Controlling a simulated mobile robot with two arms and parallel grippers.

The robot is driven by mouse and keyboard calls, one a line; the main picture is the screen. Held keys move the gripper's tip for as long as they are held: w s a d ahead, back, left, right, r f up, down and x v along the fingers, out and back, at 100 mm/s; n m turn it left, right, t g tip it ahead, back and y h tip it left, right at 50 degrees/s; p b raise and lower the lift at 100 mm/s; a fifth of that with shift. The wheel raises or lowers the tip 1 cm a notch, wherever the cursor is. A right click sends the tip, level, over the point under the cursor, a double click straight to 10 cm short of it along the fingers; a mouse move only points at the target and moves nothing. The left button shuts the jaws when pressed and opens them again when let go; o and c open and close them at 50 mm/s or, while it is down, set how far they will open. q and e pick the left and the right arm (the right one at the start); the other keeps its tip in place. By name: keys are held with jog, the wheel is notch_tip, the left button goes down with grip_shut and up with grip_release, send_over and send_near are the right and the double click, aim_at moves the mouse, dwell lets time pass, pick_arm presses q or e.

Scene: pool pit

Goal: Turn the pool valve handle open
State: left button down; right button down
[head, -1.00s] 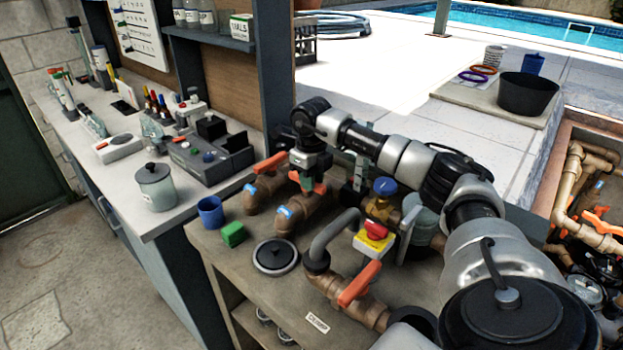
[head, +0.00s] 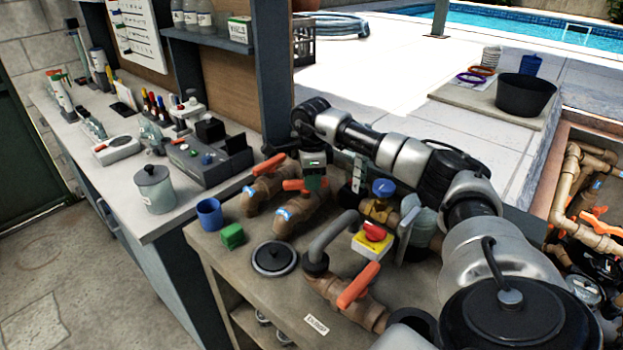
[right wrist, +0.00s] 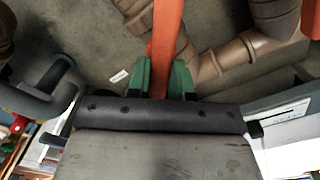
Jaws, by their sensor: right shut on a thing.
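Several brown pipe valves with orange handles stand on the bench. My right gripper (head: 314,184) is shut on the orange handle (head: 292,185) of the second valve from the left, whose brown body (head: 297,212) has a blue tag. In the right wrist view the green fingertips (right wrist: 163,78) sit on both sides of this orange handle (right wrist: 167,40). The left neighbouring valve has its own orange handle (head: 270,165), apart from the gripper. Another orange handle (head: 358,285) is on the front valve. I cannot read which valve is the pool one. My left gripper is not in view.
A blue-knobbed valve (head: 383,188) and a red-and-yellow switch (head: 373,240) stand right of the gripper. A grey bent pipe (head: 330,238) rises in front. A blue cup (head: 209,213), green block (head: 231,236) and black lid (head: 273,257) lie at the left.

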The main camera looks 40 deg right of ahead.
jog(key=n, duration=0.4)
jog(key=shift+w+d, duration=0.15)
jog(key=shift+w, duration=0.15)
jog(key=shift+w+r+n, duration=0.1)
jog(key=shift+w+n, duration=0.1)
jog(key=shift+n, duration=1.9)
jog(key=c, duration=1)
grip_release()
notch_tip(320, 180, up, 11)
jog(key=b, duration=0.1)
